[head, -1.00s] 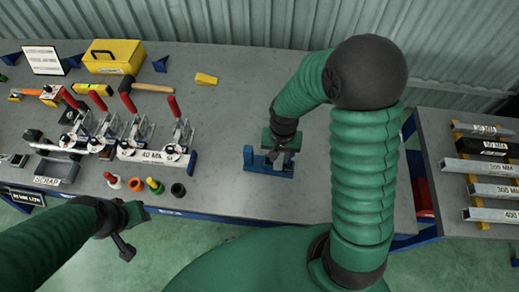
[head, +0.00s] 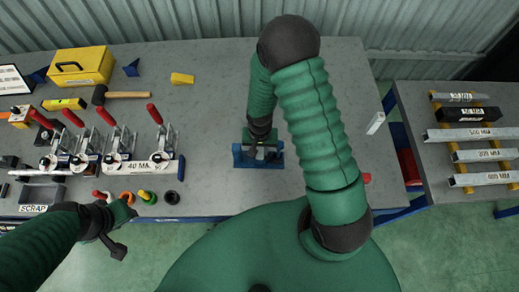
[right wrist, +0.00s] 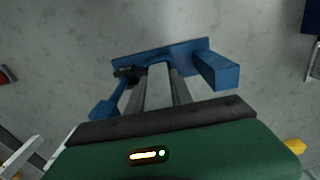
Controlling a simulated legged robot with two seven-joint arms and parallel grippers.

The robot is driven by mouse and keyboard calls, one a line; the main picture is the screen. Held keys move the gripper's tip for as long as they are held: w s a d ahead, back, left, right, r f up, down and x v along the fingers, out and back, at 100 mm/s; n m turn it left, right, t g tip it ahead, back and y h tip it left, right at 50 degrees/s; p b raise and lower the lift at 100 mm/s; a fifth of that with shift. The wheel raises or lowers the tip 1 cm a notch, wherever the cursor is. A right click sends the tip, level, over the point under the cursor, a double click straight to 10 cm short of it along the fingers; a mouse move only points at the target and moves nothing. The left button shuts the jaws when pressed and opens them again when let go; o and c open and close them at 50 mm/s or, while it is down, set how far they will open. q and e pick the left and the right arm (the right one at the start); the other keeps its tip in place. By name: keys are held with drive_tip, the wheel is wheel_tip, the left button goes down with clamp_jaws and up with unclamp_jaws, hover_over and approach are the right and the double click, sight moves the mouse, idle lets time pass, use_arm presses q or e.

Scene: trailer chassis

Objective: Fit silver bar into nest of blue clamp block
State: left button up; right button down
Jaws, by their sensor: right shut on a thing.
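The blue clamp block (head: 238,158) stands on the grey table, in front of me. My right gripper (head: 258,150) points down over it, with its fingers close to the block. In the right wrist view its two dark fingers (right wrist: 159,92) are shut on a pale grey piece, apparently the silver bar (right wrist: 159,72), between the block's (right wrist: 218,70) blue parts. Whether the bar is seated in the nest cannot be told, as the gripper hides the contact. My left gripper (head: 120,222) is at the table's front edge, its fingers unclear.
Toggle clamps with red handles (head: 113,150) stand left of the block, with small coloured pieces in front. A pale slab (head: 376,123) lies to the right. A rack of labelled bars (head: 475,134) is on the right table. Bare table surrounds the block.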

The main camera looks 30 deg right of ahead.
drive_tip(key=c, duration=1.1)
unclamp_jaws()
drive_tip(key=shift+s+a+f, duration=0.15)
drive_tip(key=shift+s+f, duration=0.2)
drive_tip(key=shift+r, duration=0.1)
drive_tip(key=r, duration=1.1)
drive_tip(key=shift+w+d+r+b, duration=0.2)
drive_tip(key=shift+w+b, duration=0.15)
drive_tip(key=shift+b, duration=0.05)
drive_tip(key=shift+a+r, duration=0.15)
drive_tip(key=shift+r, duration=0.2)
drive_tip(key=shift+w+f, duration=0.1)
drive_tip(key=shift+w, duration=0.05)
